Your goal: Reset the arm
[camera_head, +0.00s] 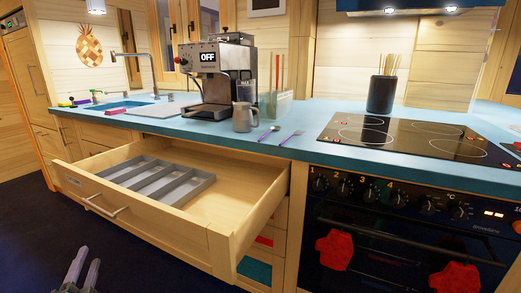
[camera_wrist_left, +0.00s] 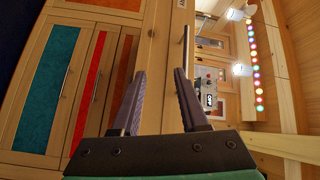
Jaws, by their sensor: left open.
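My left gripper (camera_head: 80,276) shows at the bottom left of the head view, low in front of the open drawer and apart from it. In the left wrist view its two fingers (camera_wrist_left: 161,92) stand apart with nothing between them. Most of the left arm is outside the head view. My right gripper and arm are not in view.
A wooden drawer (camera_head: 150,217) stands pulled out, with a grey cutlery tray (camera_head: 178,190) inside. The blue counter (camera_head: 320,118) bears a coffee machine (camera_head: 216,75), a mug (camera_head: 242,117), two utensils and a cooktop (camera_head: 400,134). Dark floor lies left of the drawer.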

